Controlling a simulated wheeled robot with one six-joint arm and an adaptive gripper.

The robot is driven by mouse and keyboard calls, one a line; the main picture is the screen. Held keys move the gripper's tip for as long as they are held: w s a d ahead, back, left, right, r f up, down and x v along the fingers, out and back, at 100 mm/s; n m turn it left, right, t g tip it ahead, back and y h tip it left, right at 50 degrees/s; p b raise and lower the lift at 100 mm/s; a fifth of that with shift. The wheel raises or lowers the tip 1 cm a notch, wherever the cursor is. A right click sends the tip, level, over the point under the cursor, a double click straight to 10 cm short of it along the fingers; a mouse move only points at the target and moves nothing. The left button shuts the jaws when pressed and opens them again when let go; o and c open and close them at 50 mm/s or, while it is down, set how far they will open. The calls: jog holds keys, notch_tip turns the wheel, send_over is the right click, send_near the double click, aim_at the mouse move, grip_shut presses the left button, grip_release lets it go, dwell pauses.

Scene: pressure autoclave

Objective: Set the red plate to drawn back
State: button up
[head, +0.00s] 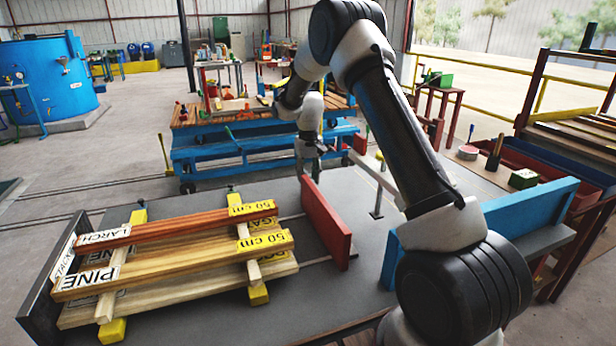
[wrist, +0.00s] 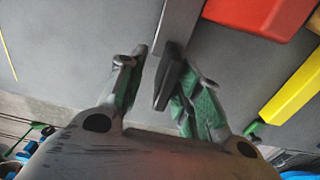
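The red plate (head: 326,222) stands upright on the grey table, right of the stacked boards. In the wrist view, a red block-shaped part (wrist: 262,14) at the top right looks like this plate. My gripper (head: 312,172) points down just behind the plate's far end. In the wrist view, my gripper (wrist: 155,58) has its fingers apart, with a gap between the tips. A flat grey bar (wrist: 182,28) reaches from the top edge to the fingertips. I cannot tell whether it lies between the fingers or beyond them. No firm hold shows.
Labelled boards (head: 170,262) rest on yellow-ended bearers left of the red plate. A blue plate (head: 530,215) stands at the right, partly behind my arm. A grey metal post (head: 378,190) stands between the plates. A blue cart (head: 255,145) is behind the table.

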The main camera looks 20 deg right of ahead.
notch_tip(320, 180, up, 12)
dwell(0.5)
jog(key=s+d+r+t, duration=0.1)
jog(key=s+r, duration=0.6)
jog(key=s, duration=0.3)
jog(key=s+d+r+t, duration=0.1)
jog(key=s+d+r, duration=0.1)
jog(key=s+r, duration=0.65)
jog(key=s+f+t, duration=0.1)
jog(key=s+f, duration=0.1)
jog(key=s, duration=1)
jog(key=s+d+f+t, duration=0.1)
jog(key=s, duration=1.2)
jog(key=shift+s+f, duration=0.15)
jog(key=shift+f, duration=0.2)
